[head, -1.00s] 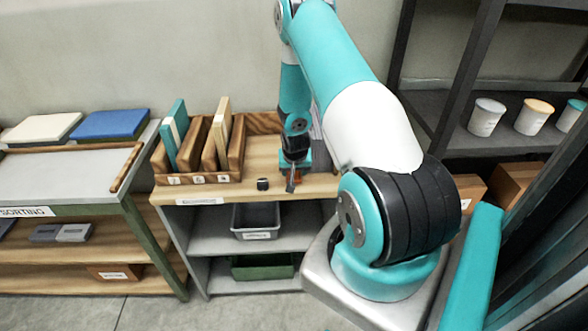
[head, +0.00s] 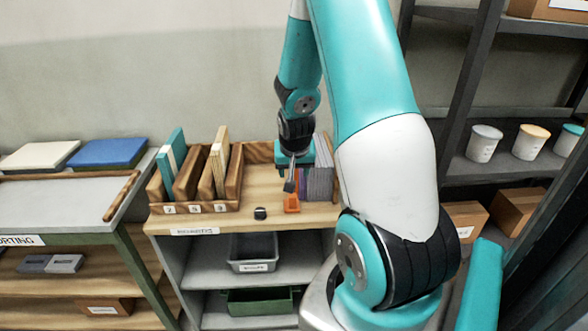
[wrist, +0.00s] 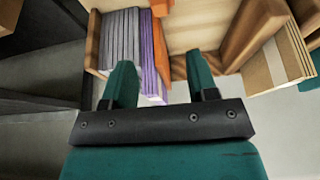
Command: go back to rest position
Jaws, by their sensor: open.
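My gripper (head: 286,178) is above the right part of the wooden worktop in the head view. A stack of grey signatures (head: 318,182) stands at the worktop's right end, partly behind my arm. It also shows in the wrist view, with purple pieces (wrist: 155,60) beside it. A small orange object (head: 291,204) sits on the worktop just below my gripper.
A wooden slotted rack (head: 203,208) holds several upright boards at the left of the worktop. A sorting table (head: 60,200) stands at left. Dark shelves (head: 450,150) with pots stand close at right.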

